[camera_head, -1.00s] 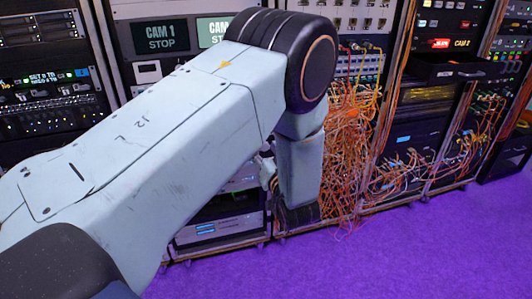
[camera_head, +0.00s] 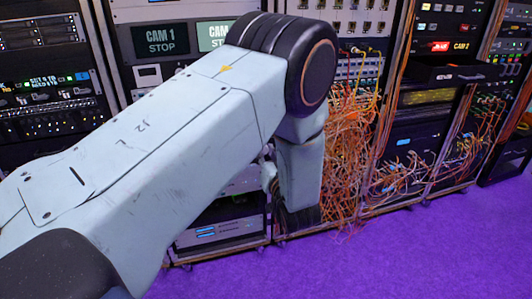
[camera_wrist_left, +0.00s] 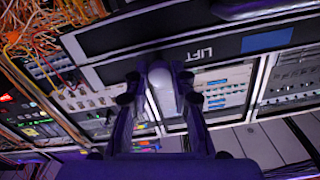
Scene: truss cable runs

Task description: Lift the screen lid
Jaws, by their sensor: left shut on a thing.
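The screen lid (camera_wrist_left: 125,35) is a dark panel lettered LIFT with a blue patch, seen tilted in the left wrist view. A pale rounded handle (camera_wrist_left: 162,92) stands out from it. My left gripper (camera_wrist_left: 160,80) has its two dark fingers around this handle and is shut on it. In the head view my left arm crosses from the left to the rack, and its forearm and wrist hide the gripper and the lid. My right gripper is in neither view.
Equipment racks (camera_head: 55,75) line the back. Tangled orange cables (camera_head: 345,150) hang just right of my left wrist and also show at the upper left of the wrist view (camera_wrist_left: 50,25). The purple floor (camera_head: 400,250) in front is clear.

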